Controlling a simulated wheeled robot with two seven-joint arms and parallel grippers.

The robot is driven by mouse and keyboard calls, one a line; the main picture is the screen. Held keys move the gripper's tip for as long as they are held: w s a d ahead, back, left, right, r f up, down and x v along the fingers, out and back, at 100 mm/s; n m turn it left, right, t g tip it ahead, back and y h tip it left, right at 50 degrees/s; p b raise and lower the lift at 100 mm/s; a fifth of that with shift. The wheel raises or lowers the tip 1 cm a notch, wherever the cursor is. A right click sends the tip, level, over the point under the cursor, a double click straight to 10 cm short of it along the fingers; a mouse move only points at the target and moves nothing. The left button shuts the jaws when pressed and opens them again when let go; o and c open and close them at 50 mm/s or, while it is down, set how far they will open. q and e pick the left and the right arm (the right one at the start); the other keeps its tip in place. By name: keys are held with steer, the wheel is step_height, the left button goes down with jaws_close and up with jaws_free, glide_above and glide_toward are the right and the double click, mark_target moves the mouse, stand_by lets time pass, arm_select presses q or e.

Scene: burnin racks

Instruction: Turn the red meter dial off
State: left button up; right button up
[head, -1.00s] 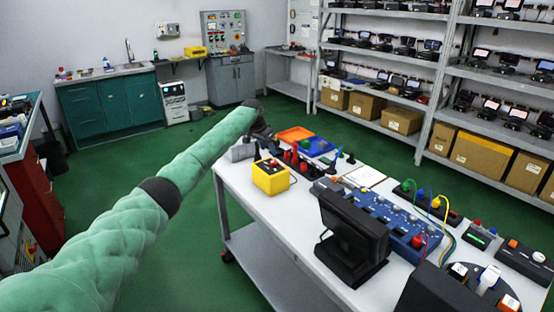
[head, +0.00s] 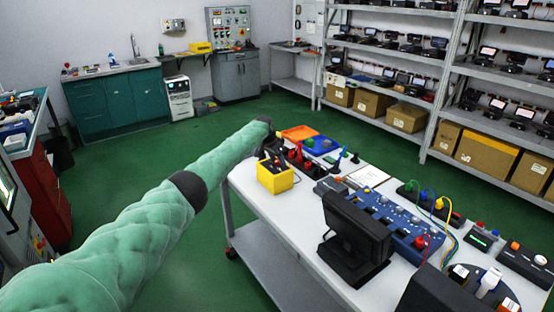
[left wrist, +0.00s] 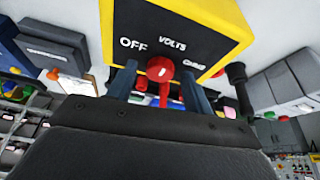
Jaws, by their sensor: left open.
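The yellow meter (head: 275,182) stands near the left end of the white table in the head view. In the left wrist view its black face (left wrist: 207,35) with a yellow rim fills the top, marked OFF, VOLTS and what looks like OHMS. The red dial (left wrist: 160,70) sits at the face's lower middle, with a pale line on it. My left gripper (left wrist: 160,84) is open, one finger on each side of the dial; I cannot tell whether they touch it. In the head view my left gripper (head: 270,146) is at the meter and partly hides it. My right gripper is not in view.
Red and black upright pieces (head: 297,157) stand close behind the meter, near an orange tray (head: 299,132) and a blue tray (head: 320,146). A black monitor (head: 352,238) and a blue panel (head: 388,222) with cables stand nearer. Bare tabletop (head: 262,213) lies before the meter.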

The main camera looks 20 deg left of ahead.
arm_select(q)
steer(key=shift+c, duration=0.2)
steer(key=c, duration=0.9)
steer(key=shift+r, duration=0.1)
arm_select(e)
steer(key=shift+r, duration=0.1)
